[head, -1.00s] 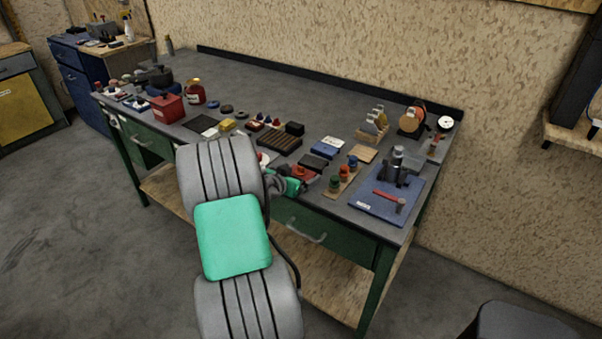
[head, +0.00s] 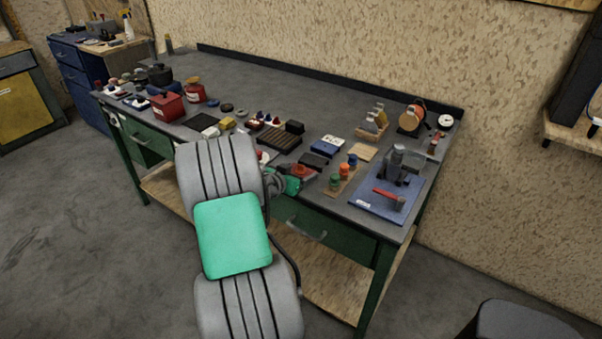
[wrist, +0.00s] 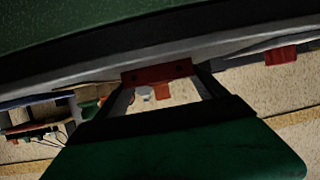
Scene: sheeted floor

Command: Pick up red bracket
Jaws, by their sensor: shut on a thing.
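The red bracket (wrist: 157,74) is a small red bar with dark holes and a short tab. It lies across the gap between the fingertips of my gripper (wrist: 162,82) in the wrist view. My gripper is shut on it, with one dark finger at each end. In the head view, my green-and-grey wrist (head: 288,184) is at the front edge of the workbench (head: 262,75), near its middle. My fingertips and the bracket cannot be made out clearly there.
A dark block (head: 314,160), small coloured jars (head: 345,171) and a blue mat (head: 375,207) with a red-handled hammer (head: 388,196) are to the right of my wrist. A slotted rack (head: 280,140) is behind it.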

